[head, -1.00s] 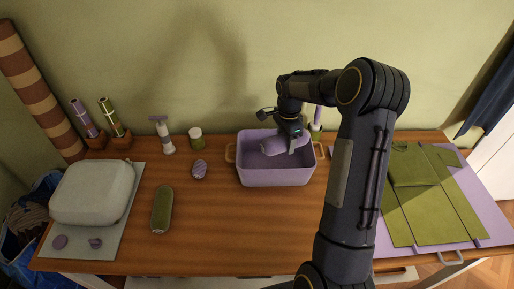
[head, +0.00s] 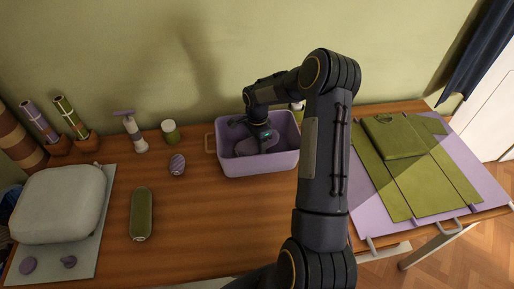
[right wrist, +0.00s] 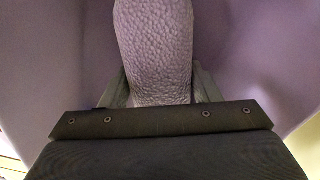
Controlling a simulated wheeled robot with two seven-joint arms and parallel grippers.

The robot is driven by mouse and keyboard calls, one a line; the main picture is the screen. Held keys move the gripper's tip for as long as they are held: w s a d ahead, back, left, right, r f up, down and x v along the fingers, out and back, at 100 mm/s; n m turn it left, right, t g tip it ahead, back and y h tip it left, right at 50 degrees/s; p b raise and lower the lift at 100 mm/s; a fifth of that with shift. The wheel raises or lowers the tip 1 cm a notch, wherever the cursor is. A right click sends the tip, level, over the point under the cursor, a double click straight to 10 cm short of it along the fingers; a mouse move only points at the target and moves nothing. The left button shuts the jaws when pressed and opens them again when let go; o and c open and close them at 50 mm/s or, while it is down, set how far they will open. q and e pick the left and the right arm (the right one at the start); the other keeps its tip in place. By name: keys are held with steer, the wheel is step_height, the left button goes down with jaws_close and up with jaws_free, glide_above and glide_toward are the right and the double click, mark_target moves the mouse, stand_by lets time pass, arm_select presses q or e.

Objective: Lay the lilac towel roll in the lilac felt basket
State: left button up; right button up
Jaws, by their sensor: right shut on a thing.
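The lilac felt basket (head: 262,162) stands at the back middle of the wooden table, with tan handles at its ends. My right gripper (head: 260,144) reaches down inside it and is shut on the lilac towel roll (head: 246,147). The roll lies low within the basket walls; whether it touches the floor, I cannot tell. In the right wrist view the textured towel roll (right wrist: 155,50) sits between the fingers of my right gripper (right wrist: 160,86), with lilac basket surfaces around it. My left gripper is not in view.
Table front middle is clear.

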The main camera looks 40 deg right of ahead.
steer(key=shift+f, duration=0.65)
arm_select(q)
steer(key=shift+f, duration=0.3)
arm_select(e)
steer(key=shift+f, duration=0.1)
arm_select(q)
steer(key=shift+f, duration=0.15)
arm_select(e)
steer(key=o, duration=1.1)
steer(key=shift+c, duration=0.2)
